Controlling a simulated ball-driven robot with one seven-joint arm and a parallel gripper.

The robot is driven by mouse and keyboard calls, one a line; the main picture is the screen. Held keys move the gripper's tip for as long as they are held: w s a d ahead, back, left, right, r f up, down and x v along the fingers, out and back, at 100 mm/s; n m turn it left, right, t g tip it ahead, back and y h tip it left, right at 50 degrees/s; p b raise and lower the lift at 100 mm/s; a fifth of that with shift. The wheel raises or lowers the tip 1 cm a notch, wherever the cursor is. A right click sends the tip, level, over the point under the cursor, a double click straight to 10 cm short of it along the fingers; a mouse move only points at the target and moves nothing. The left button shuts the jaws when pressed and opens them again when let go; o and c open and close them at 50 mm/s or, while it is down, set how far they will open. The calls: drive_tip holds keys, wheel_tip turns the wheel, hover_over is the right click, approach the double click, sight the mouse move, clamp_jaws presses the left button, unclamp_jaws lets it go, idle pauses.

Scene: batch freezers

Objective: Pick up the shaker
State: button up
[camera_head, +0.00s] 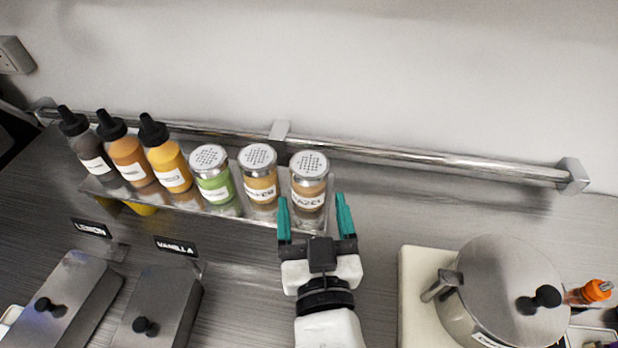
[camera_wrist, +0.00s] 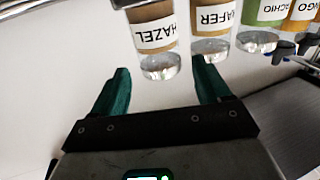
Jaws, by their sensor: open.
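Three clear shakers with perforated metal lids stand upright on a rack. The hazel shaker (camera_head: 309,180), with brown contents, is rightmost; it also shows in the wrist view (camera_wrist: 152,35). The wafer shaker (camera_head: 258,175) is beside it, then the green pistachio shaker (camera_head: 212,177). My gripper (camera_head: 313,200) is open and empty. In the head view its teal fingers flank the lower part of the hazel shaker. In the wrist view my gripper (camera_wrist: 161,68) has the hazel shaker ahead of and between its fingertips, with no clear contact.
Several dark-capped squeeze bottles (camera_head: 165,158) fill the rack's left end. A metal rail (camera_head: 400,156) runs along the wall behind. A lidded steel pot (camera_head: 500,285) stands on a white board at right. Steel lidded tubs (camera_head: 160,305) stand at lower left.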

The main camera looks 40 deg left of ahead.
sight(309, 175)
drive_tip(key=p+x, duration=0.1)
drive_tip(key=x, duration=0.6)
drive_tip(key=shift+w+p, duration=0.15)
drive_tip(key=shift+p, duration=0.25)
drive_tip(key=c, duration=0.7)
